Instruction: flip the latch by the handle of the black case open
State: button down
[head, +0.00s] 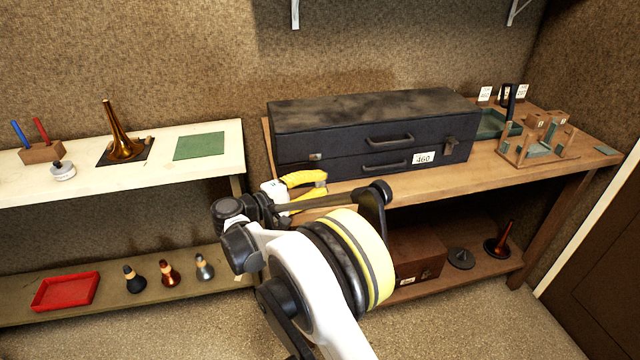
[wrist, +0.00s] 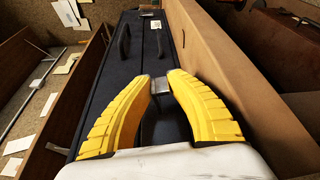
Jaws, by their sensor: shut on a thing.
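The black case (head: 370,112) lies closed on the wooden bench, its front facing me. Two dark handles are on its front, the upper one (head: 388,140) and the lower one (head: 385,166). A small silvery latch (head: 316,157) is left of the handles; in the wrist view its metal piece (wrist: 160,83) sits between my fingertips. My gripper (head: 325,183), with yellow fingers, is at the left part of the case front. In the wrist view the fingers (wrist: 162,80) are closed in on that piece. The fingers partly hide the case front behind them.
A second latch (head: 449,146) is at the right of the case, beside a white 460 tag (head: 423,159). The wooden bench (head: 490,170) runs along below the case. A wooden stand (head: 535,140) is at the right. A pale bench (head: 190,165) stands left.

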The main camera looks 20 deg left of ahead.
jog(key=shift+f, duration=0.25)
jog(key=c, duration=1.4)
grip_release()
jog(key=v, duration=1.2)
jog(key=shift+r, duration=0.1)
